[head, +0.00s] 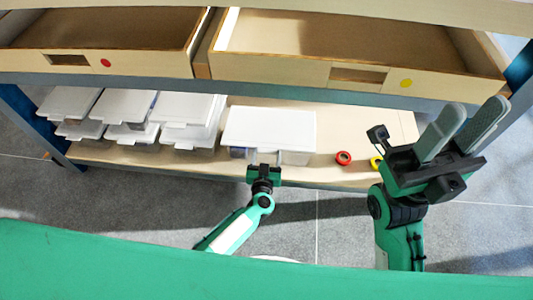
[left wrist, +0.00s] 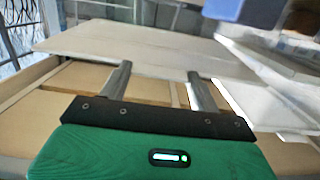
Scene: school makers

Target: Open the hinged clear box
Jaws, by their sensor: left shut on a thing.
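The hinged clear box (head: 297,157) stands alone on the lower shelf in the middle of the head view, its flat white lid (head: 270,124) lying over the top. My left gripper (head: 265,158) is at the front edge of the box and shut on it, its two fingers spaced apart. Which part of the box they hold is hidden. In the left wrist view the fingertips (left wrist: 157,75) reach the near edge of a broad pale panel. My right gripper (head: 475,107) is raised at the right, its fingers apart and empty, away from the box.
Several similar white-lidded boxes (head: 188,108) are stacked left of the box. A red tape roll (head: 343,158) and a yellow one (head: 376,163) lie to its right. Two open wooden drawers (head: 110,62) (head: 360,75) overhang the shelf (head: 380,125). The grey floor in front is clear.

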